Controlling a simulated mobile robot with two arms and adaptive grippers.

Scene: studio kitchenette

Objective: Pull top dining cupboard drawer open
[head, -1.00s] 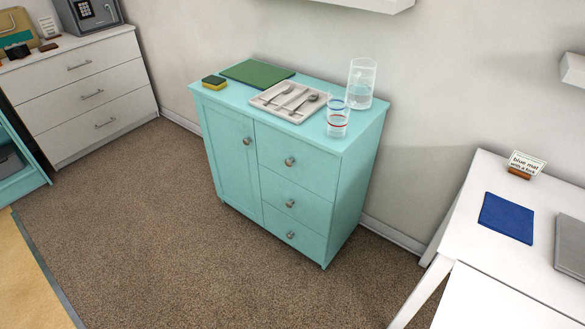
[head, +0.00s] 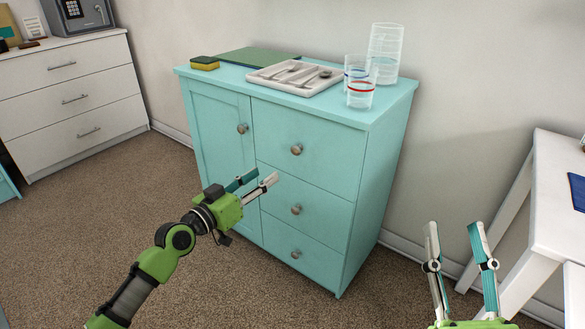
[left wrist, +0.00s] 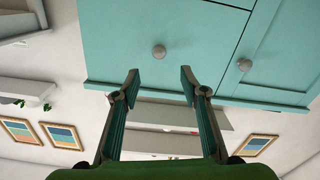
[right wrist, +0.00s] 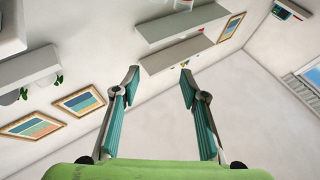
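The teal dining cupboard (head: 390,160) has a door on its left and a stack of drawers on its right. The top drawer (head: 335,160) is shut, flush with the front, and has a round metal knob (head: 296,150). My left gripper (head: 260,177) is open and empty, in front of the cupboard and below that knob in the head view. In the left wrist view the drawer knob (left wrist: 159,52) lies ahead, between the lines of the open fingers (left wrist: 159,74), apart from them. My right gripper (head: 453,226) is open and empty, right of the cupboard; its fingers (right wrist: 159,72) face a wall with shelves.
On the cupboard top are a sponge (head: 205,63), a green mat (head: 235,56), a cutlery tray (head: 268,81) and glasses (head: 361,84). A white table (head: 555,200) stands right, near my right gripper. A white chest (head: 70,98) stands left. Carpet before the cupboard is clear.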

